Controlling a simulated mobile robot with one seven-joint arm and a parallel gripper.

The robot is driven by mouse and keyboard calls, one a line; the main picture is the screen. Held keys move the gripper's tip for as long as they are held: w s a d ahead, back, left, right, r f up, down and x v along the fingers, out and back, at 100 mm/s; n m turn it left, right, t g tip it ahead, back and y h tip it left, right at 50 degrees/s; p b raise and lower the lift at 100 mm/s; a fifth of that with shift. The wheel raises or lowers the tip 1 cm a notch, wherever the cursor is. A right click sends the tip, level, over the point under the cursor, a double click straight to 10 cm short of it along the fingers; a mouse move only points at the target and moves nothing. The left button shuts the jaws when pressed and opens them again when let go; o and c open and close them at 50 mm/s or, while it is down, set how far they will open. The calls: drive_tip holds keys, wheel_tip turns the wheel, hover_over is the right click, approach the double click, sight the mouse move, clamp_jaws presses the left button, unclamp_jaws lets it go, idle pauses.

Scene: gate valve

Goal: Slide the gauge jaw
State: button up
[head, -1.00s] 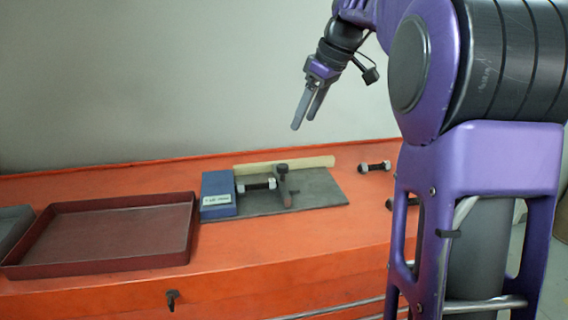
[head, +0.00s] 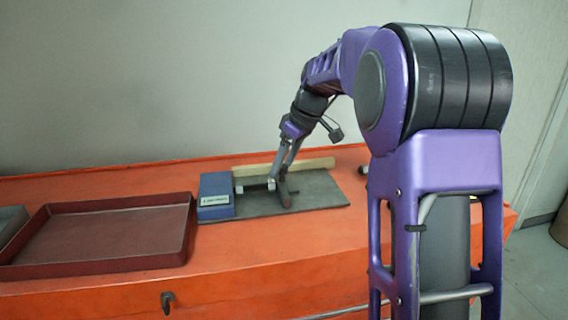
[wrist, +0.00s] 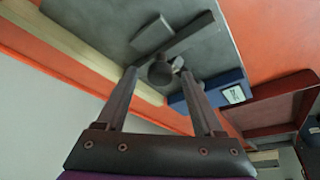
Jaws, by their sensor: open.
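The gauge sits on a grey plate (head: 320,192) with a blue fixed block (head: 216,195) at its left end. The dark sliding jaw (head: 285,194) stands upright to the right of the block, across the plate. My gripper (head: 279,182) points down at the jaw, with its fingertips at the jaw's top. In the wrist view my gripper (wrist: 159,73) is open, and the jaw's round dark knob (wrist: 160,74) lies between the fingertips. I cannot tell whether the fingers touch it.
A pale wooden strip (head: 318,163) runs along the plate's back edge. An empty dark red tray (head: 100,258) lies left of the gauge on the orange bench (head: 250,258). Another bolt (head: 363,170) lies at the right, partly behind my arm.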

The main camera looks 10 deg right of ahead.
clamp_jaws()
idle(1.4)
